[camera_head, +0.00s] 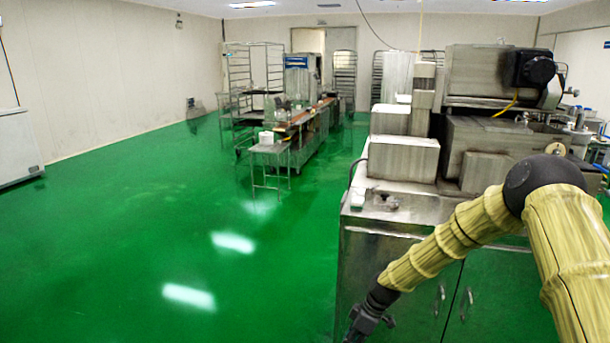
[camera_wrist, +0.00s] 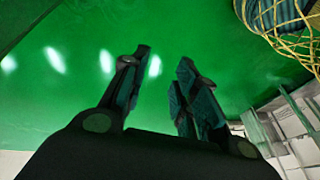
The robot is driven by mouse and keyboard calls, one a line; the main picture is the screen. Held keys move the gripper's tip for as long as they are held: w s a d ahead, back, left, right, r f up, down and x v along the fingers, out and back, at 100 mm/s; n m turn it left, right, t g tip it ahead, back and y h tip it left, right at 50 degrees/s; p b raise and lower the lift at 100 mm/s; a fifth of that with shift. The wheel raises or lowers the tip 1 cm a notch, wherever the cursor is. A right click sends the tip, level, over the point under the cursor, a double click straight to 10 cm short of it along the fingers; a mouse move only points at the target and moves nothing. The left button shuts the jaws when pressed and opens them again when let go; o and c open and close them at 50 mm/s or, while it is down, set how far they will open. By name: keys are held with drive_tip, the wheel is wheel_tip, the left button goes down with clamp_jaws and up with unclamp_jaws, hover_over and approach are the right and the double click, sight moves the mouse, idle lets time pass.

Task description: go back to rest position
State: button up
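My gripper (camera_head: 368,322) hangs at the bottom of the head view, low in front of the left end of the steel machine cabinet (camera_head: 385,262). My arm reaches down to it from the right side, in a yellow cover. In the wrist view my gripper (camera_wrist: 160,85) has its two dark fingers apart, with only green floor showing between them. It is open and empty. The fingertips are hard to make out in the head view.
The encrusting machine (camera_head: 490,140) stands on the right, with metal boxes (camera_head: 403,158) on its top. Open green floor (camera_head: 180,230) lies to the left. A small steel table (camera_head: 268,150) and a conveyor line (camera_head: 305,130) stand farther back. A white chest (camera_head: 18,150) is at the left wall.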

drive_tip(key=s+f+m+h, duration=0.1)
drive_tip(key=s+f+m, duration=0.1)
drive_tip(key=s+f, duration=0.5)
drive_tip(key=s+f+m+b, duration=0.1)
drive_tip(key=s+f+m, duration=0.2)
drive_tip(key=s, duration=0.8)
drive_tip(key=s+f+m+h, duration=0.1)
drive_tip(key=s+f+m, duration=0.1)
drive_tip(key=s+f, duration=0.45)
drive_tip(key=s+d+r+m+h, duration=0.1)
drive_tip(key=s+d+m, duration=0.2)
drive_tip(key=s, duration=0.8)
drive_tip(key=s+d+r+m+h+b, duration=0.1)
drive_tip(key=s+d+m, duration=0.2)
drive_tip(key=s, duration=0.8)
drive_tip(key=d, duration=0.2)
drive_tip(key=shift+s+d+r+m, duration=0.2)
drive_tip(key=shift+s+d+m, duration=0.1)
drive_tip(key=shift+d+m, duration=0.1)
